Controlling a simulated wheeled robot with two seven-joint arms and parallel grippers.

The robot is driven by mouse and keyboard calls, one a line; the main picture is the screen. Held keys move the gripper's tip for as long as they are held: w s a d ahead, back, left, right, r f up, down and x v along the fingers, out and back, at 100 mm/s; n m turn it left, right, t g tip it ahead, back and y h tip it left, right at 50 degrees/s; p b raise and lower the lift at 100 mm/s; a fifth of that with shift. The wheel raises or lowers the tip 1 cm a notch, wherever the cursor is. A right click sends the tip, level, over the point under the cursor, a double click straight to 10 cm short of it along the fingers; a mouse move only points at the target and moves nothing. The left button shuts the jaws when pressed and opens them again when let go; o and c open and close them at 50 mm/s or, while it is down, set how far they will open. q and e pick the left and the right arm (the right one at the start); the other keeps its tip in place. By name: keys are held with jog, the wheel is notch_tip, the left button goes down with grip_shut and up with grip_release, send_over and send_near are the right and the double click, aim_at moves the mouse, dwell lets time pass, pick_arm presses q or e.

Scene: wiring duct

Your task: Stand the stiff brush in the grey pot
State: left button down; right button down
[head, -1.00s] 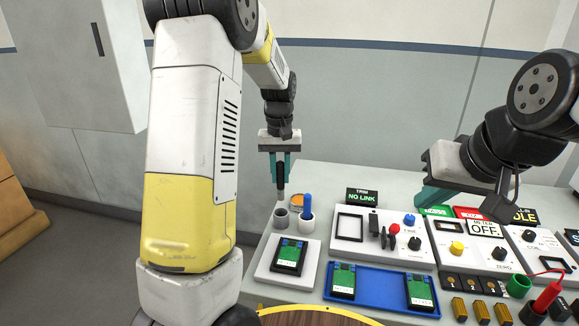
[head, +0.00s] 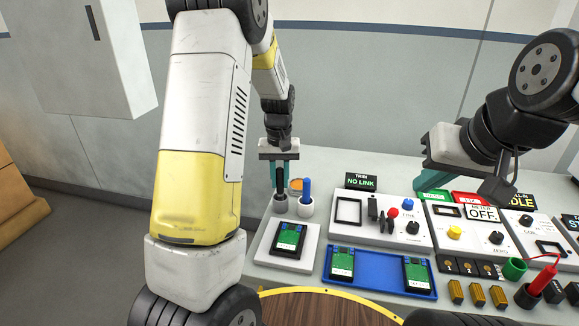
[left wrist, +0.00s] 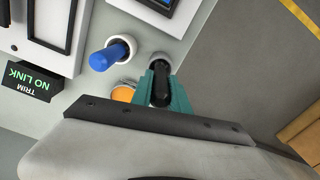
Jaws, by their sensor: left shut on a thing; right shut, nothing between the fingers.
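The stiff brush (head: 280,181) has a black handle and is held upright by my left gripper (head: 280,178), whose teal fingers are shut on it. Its lower end is at the mouth of the grey pot (head: 280,205) and seems to be inside it; the depth is hidden. In the left wrist view the black handle (left wrist: 161,86) lies between the teal fingers, over the pot (left wrist: 160,60). My right gripper (head: 428,184) is shut and empty, above the back of the panels at right.
A white pot (head: 305,208) with a blue-handled tool (head: 307,188) stands right beside the grey pot. An orange-topped tin (head: 296,185) is behind. A white pad (head: 286,255) with a green board and a blue tray (head: 378,282) lie in front.

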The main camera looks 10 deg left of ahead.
pick_arm(q)
jog(key=shift+f, duration=0.15)
jog(key=c, duration=1.2)
grip_release()
notch_tip(320, 180, up, 8)
jog(key=shift+f, duration=0.1)
